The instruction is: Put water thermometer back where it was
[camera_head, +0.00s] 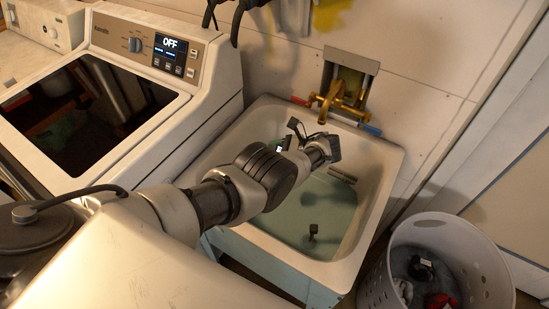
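My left arm reaches over the utility sink (385,165), and my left gripper (334,148) is above its back part. The fingers are small and dark, and I cannot tell whether they are open or shut. A small dark object with a bright white face (280,148) shows just behind my arm; it may be the water thermometer, but I cannot tell. Whether the gripper touches it is hidden. A small dark object (313,230) stands in the greenish water near the front of the sink. My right gripper is not in view.
A brass faucet (343,101) with a red and a blue handle is on the wall behind the sink. A grey bar-like piece (342,175) is at the sink's right inner side. A washing machine (203,55) stands left, and a white basket (451,242) with items stands right.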

